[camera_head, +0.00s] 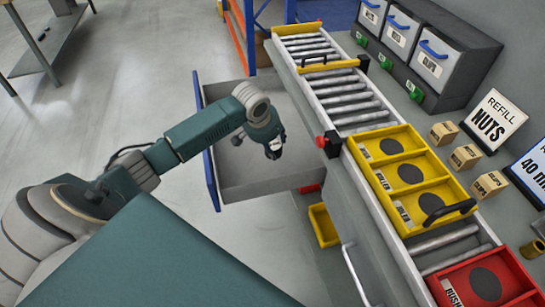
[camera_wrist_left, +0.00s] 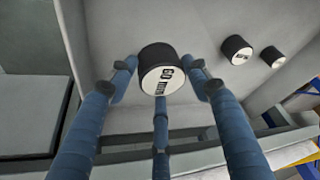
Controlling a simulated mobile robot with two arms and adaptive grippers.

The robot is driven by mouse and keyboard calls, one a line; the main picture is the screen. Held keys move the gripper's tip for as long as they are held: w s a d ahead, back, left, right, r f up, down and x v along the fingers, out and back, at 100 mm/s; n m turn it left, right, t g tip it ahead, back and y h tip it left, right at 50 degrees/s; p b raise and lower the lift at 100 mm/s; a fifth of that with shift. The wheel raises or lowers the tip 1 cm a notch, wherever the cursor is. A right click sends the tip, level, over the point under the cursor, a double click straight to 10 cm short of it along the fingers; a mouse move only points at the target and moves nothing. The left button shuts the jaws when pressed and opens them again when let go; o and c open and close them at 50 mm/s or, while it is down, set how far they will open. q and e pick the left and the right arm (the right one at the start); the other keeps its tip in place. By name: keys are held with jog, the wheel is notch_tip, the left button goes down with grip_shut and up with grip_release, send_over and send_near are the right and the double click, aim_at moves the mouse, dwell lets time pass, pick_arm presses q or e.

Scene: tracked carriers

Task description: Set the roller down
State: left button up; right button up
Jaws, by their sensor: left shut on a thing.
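My left gripper (camera_head: 274,148) hangs over the open grey drawer (camera_head: 232,166). In the left wrist view its blue fingers (camera_wrist_left: 161,72) are shut on a short black roller (camera_wrist_left: 160,68) with a white end face marked "60 mm". Two similar black rollers with white faces, one (camera_wrist_left: 236,49) nearer and one (camera_wrist_left: 272,57) farther right, lie apart from the fingers on a grey surface. The yellow carrier (camera_head: 408,165) sits on the conveyor, with a dark round spot in each of its three compartments. My right gripper is not in view.
A red carrier (camera_head: 485,283) stands at the near end of the conveyor (camera_head: 352,98). Grey bins with blue handles (camera_head: 435,49), small cardboard boxes (camera_head: 465,157) and a "Refill nuts" sign (camera_head: 493,121) line the right side.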

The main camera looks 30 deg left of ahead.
pick_arm(q)
notch_tip(320, 180, down, 3)
jog(key=shift+r, duration=0.1)
notch_tip(320, 180, down, 4)
jog(key=shift+f, duration=0.1)
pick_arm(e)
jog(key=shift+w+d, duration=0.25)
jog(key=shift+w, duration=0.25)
pick_arm(q)
jog(key=o, duration=1.4)
jog(key=shift+f, duration=0.1)
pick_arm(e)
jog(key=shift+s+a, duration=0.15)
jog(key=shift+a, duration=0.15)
